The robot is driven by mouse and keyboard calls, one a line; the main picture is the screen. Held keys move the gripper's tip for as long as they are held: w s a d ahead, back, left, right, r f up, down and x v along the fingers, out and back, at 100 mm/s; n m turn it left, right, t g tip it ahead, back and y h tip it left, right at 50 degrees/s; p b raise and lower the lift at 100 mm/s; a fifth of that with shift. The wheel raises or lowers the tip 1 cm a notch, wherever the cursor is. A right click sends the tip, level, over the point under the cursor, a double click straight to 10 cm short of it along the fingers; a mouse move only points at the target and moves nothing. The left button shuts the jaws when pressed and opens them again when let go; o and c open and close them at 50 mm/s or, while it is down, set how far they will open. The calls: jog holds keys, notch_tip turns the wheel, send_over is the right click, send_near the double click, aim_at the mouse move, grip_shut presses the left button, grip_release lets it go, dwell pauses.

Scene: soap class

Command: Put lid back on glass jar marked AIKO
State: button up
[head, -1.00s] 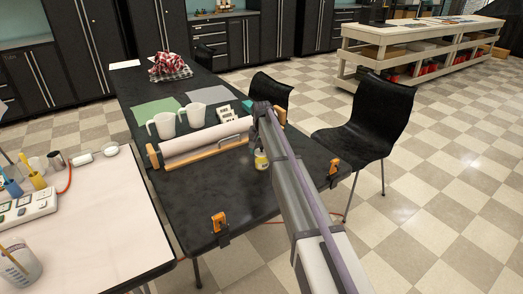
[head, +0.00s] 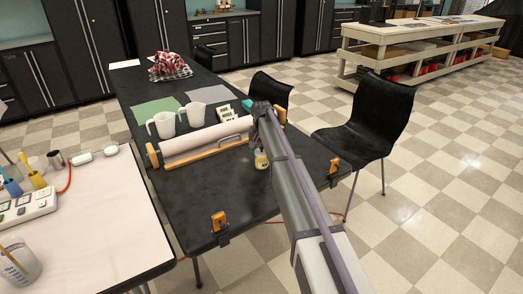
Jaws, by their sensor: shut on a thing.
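A small glass jar (head: 261,161) with yellowish contents stands on the dark table, near its right edge and beside my arm. Any name on it is too small to read. My gripper (head: 257,143) is at the far end of my arm, pointing down just above the jar. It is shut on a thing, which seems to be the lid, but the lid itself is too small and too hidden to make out. I cannot tell whether it touches the jar's rim.
A slab roller or wooden frame with a white roll (head: 205,141) lies left of the jar. Two white jugs (head: 163,125) (head: 196,114) stand behind it. Orange clamps (head: 219,222) (head: 334,168) grip the table edge. A black chair (head: 372,120) stands to the right. The front tabletop is clear.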

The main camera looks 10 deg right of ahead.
jog(key=o, duration=1.1)
jog(key=shift+r, duration=0.1)
notch_tip(320, 180, up, 7)
jog(key=p, duration=0.7)
grip_shut()
dwell(0.8)
